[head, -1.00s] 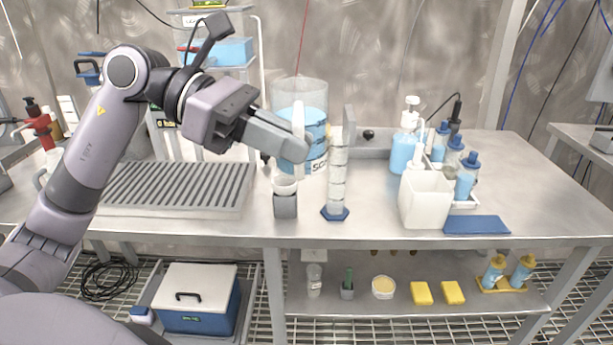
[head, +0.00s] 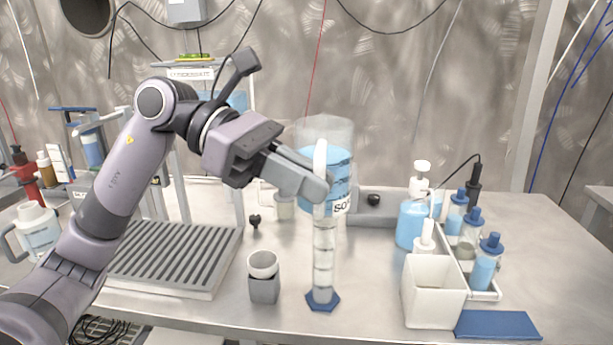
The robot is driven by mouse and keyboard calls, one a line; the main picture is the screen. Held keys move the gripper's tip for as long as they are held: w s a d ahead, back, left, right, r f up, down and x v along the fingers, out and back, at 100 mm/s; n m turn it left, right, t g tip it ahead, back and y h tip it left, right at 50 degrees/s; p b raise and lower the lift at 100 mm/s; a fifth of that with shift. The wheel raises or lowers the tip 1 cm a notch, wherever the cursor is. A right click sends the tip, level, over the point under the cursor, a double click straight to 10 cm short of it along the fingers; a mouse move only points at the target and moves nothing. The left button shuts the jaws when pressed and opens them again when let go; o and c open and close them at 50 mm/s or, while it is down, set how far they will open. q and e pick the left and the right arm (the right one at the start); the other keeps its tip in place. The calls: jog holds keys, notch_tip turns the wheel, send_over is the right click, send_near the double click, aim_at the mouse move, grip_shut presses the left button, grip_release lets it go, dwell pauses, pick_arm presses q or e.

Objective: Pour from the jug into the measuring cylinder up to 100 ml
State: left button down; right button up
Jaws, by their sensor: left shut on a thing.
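The measuring cylinder (head: 324,250) is tall, clear and marked with rings. It stands upright on the bench on a blue six-sided foot (head: 322,301). I see no coloured liquid in it. My left gripper (head: 321,185) reaches in from the left and is shut on the cylinder's upper part; its fingers hide the cylinder's top. A pale jug (head: 38,232) with a handle and a bluish front stands at the far left of the bench, beyond my left arm. Its level is hard to tell. My right gripper is not in view.
A white cup in a grey holder (head: 264,290) stands just left of the cylinder. A large clear tank of blue liquid (head: 325,135) is behind it. A ribbed tray (head: 170,262) lies left; a white bin (head: 433,300), blue mat (head: 497,325) and several bottles are right.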

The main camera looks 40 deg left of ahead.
pick_arm(q)
jog(key=n+p, duration=0.1)
jog(key=n+g+h+p, duration=0.1)
jog(key=n+p, duration=0.1)
jog(key=shift+s+d+r+g+h, duration=0.1)
jog(key=shift+d+r+g+h, duration=0.1)
jog(key=shift+r+g+h, duration=0.15)
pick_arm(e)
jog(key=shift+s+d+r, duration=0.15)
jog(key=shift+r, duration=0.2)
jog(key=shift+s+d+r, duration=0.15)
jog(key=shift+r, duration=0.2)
pick_arm(q)
jog(key=shift+f+n, duration=0.15)
jog(key=shift+n, duration=0.15)
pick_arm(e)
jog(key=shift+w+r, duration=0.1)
pick_arm(q)
jog(key=shift+f+n+h, duration=0.3)
jog(key=shift+h, duration=0.05)
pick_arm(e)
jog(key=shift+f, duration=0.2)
pick_arm(q)
jog(key=shift+a, duration=0.1)
